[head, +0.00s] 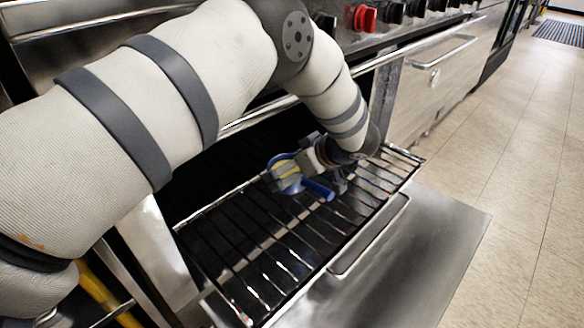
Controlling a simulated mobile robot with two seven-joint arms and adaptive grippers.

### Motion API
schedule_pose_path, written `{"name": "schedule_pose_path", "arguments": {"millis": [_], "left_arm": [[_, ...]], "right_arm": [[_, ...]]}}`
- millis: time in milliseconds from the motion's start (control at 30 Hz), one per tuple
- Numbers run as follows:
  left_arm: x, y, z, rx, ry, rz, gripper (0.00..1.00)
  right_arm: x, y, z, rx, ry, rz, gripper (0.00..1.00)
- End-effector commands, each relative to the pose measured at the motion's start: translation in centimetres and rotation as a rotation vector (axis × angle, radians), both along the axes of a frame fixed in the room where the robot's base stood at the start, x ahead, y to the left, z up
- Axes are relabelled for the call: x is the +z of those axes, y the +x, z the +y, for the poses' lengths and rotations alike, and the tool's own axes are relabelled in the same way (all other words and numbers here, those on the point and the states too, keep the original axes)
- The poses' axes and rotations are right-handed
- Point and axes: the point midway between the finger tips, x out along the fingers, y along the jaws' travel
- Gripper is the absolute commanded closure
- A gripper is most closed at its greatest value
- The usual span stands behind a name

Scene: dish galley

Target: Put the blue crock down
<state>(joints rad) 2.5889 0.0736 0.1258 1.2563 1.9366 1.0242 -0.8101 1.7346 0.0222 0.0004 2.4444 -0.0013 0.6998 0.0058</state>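I also cannot tell whether the crock's base touches the rack. My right gripper is not in view.
The pulled-out wire rack (262,262) has bare bars in front of the crock. The open steel oven door (400,275) lies below it. A door handle bar (445,52) and a red knob (364,18) are above. Tiled floor (525,150) is clear at right.

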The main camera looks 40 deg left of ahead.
Motion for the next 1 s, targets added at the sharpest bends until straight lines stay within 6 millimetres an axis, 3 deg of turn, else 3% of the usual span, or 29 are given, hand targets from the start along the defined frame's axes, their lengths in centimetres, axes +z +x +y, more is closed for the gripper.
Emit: {"name": "schedule_pose_path", "arguments": {"millis": [267,500,700,1000], "left_arm": [[1.1,0.0,-0.6,-0.001,-0.001,-0.003,0.0],[5.8,-0.3,-5.2,-0.003,-0.001,-0.004,0.0],[8.3,-0.6,-7.9,-0.001,0.0,-0.002,0.0],[8.7,-0.7,-8.5,0.0,0.0,0.0,0.0]], "right_arm": [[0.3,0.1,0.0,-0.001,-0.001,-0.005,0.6],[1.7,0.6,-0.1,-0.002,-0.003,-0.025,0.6],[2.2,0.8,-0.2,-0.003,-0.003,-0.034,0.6],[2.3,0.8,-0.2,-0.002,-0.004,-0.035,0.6]]}}
